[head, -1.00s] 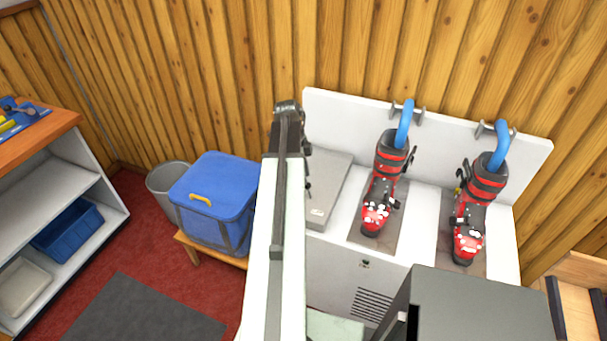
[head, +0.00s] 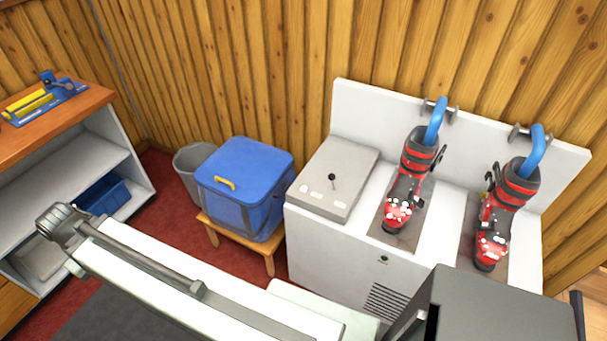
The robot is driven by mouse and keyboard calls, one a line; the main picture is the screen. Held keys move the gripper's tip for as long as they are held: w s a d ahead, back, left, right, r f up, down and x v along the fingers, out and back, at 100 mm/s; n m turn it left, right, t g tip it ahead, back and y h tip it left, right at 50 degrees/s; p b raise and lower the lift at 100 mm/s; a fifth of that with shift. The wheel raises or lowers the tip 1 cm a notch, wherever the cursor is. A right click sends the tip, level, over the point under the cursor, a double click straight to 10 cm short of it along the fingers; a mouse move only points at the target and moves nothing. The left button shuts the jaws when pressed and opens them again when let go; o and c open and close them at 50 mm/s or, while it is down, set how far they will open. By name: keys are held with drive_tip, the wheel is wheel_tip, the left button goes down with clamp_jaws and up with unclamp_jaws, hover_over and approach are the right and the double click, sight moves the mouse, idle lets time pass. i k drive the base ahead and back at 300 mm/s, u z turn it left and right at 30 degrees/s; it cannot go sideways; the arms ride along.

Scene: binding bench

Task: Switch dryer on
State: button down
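The dryer (head: 336,253) is a white cabinet against the wooden wall, with a back panel and two blue hoses (head: 437,118). A grey control box (head: 345,158) sits on its left end. A small black-knobbed lever (head: 332,180) stands up from that box, with several pale labels near its front edge. A small dark green spot (head: 384,259) shows on the cabinet's front; I cannot tell if it is lit. My arm reaches to the left across the foreground, away from the lever. My gripper's fingers do not show.
Two red and black boots (head: 407,180) (head: 500,205) stand on the dryer under the hoses. A blue cooler bag (head: 240,180) rests on a wooden stool (head: 208,230) left of the dryer. A grey bin (head: 190,165) and a shelf unit (head: 140,165) stand further left.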

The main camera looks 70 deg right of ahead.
sight(331, 176)
drive_tip(key=z, duration=0.8)
drive_tip(key=k, duration=1.15)
drive_tip(key=u, duration=0.6)
drive_tip(key=i, duration=1.05)
drive_tip(key=z, duration=0.05)
